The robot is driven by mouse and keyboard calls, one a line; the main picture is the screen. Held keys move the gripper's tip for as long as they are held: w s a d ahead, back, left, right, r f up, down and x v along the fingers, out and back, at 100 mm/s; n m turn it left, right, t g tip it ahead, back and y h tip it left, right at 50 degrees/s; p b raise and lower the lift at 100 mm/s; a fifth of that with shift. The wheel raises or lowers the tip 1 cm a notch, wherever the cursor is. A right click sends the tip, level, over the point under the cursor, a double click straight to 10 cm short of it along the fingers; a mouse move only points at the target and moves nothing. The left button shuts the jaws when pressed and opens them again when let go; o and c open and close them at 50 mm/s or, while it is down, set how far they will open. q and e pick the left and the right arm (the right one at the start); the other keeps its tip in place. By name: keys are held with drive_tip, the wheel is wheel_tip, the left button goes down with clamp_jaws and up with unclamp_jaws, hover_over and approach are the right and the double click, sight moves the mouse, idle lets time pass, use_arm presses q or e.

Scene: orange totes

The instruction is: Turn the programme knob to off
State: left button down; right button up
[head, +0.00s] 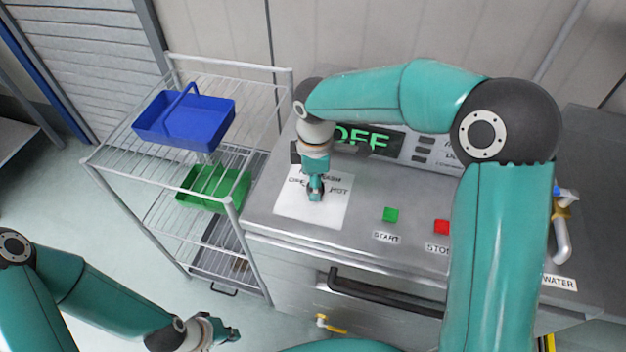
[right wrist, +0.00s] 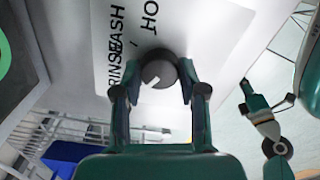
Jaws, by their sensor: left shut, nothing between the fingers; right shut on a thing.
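The dark round programme knob (right wrist: 160,68) with a white pointer mark sits on a white label plate (head: 335,210) on the machine's top. The plate carries printed words; WASH, RINSE and HOT can be read in the right wrist view, some partly covered. My right gripper (head: 316,192) points down over the plate and is shut on the knob, one finger on each side. In the head view it hides most of the knob. The display (head: 362,138) reads OFF in green letters, partly behind my right arm. My left gripper (head: 228,334) is shut and empty, low at the left, away from the machine.
A green START button (head: 390,215) and a red STOP button (head: 441,227) lie right of the plate. A wire rack (head: 235,205) with a blue basket (head: 180,122) and a green tray (head: 200,186) stands left. A dark handle (head: 385,296) crosses the machine's front.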

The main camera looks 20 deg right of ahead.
drive_tip(key=shift+w+r+n, duration=0.15)
drive_tip(key=shift+w+n, duration=0.1)
drive_tip(key=shift+n, duration=0.35)
drive_tip(key=o, duration=1.1)
drive_tip(key=shift+o, duration=0.2)
drive_tip(key=shift+s, duration=0.1)
wheel_tip(320, 180, up, 12)
drive_tip(key=shift+f, duration=0.2)
